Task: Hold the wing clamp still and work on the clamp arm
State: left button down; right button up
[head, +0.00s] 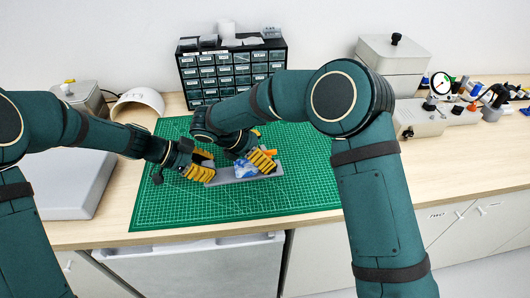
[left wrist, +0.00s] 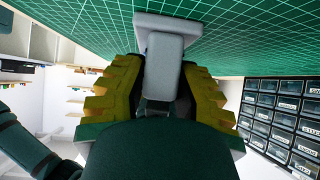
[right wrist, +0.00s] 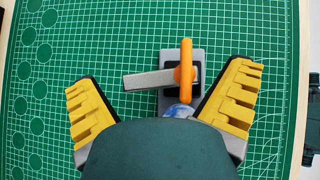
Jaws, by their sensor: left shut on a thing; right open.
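The wing clamp has a long grey base (head: 268,176) lying on the green mat. In the right wrist view I see its orange wing (right wrist: 186,58) and its grey clamp arm (right wrist: 150,80), which points left across the base. A blue-and-white part (head: 243,170) sits on the base; it also shows partly in the right wrist view (right wrist: 178,111). My left gripper (head: 203,167) is shut on a grey part (left wrist: 164,62) of the clamp at its left end. My right gripper (head: 262,160) is open above the clamp, its fingers on either side, apart from the wing.
The green cutting mat (head: 300,190) has free room right of the clamp. A drawer cabinet (head: 220,72) stands behind. A grey box (head: 70,180) and a white curved piece (head: 138,101) are at left. A grey machine (head: 420,118) and several small items are at right.

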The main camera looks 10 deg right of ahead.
jog(key=shift+d+f, duration=0.1)
jog(key=shift+c, duration=0.3)
jog(key=c, duration=1)
jog(key=n+t, duration=0.1)
jog(key=n, duration=0.1)
jog(key=n+t+y, duration=0.1)
jog(key=n+t, duration=0.1)
jog(key=shift+s+a, duration=0.15)
jog(key=shift+a, duration=0.2)
jog(key=shift+s+a+n+t+y, duration=0.1)
jog(key=shift+n+t+y, duration=0.35)
jog(key=shift+n, duration=0.35)
jog(key=shift+s+a+n+t+y, duration=0.1)
jog(key=shift+n+t+y, duration=0.3)
jog(key=shift+n, duration=0.4)
